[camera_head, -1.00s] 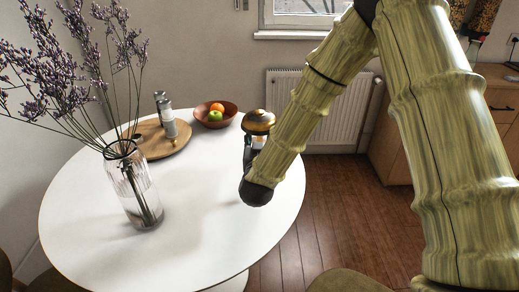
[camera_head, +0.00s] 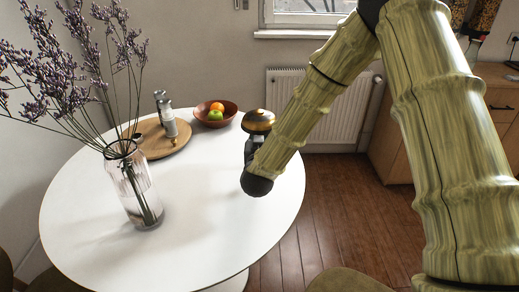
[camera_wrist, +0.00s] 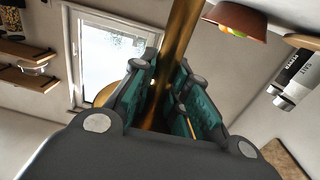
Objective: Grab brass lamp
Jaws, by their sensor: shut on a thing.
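The brass lamp (camera_head: 258,120) shows in the head view as a rounded brass top above the right part of the white table. In the wrist view its brass stem (camera_wrist: 184,35) runs between the teal-padded fingers. My gripper (camera_wrist: 168,85) is shut on the stem. In the head view my gripper (camera_head: 252,148) is small and dark just below the lamp's top, partly hidden by my arm. The lamp's base is hidden in the head view, so I cannot tell whether it touches the table.
The white round table (camera_head: 220,240) holds a glass vase (camera_head: 130,190) of dried flowers at left. A wooden board (camera_head: 160,148) with shakers (camera_head: 169,122) and a fruit bowl (camera_head: 222,123) stand at the back. A radiator (camera_head: 340,115) is behind. The table's front middle is clear.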

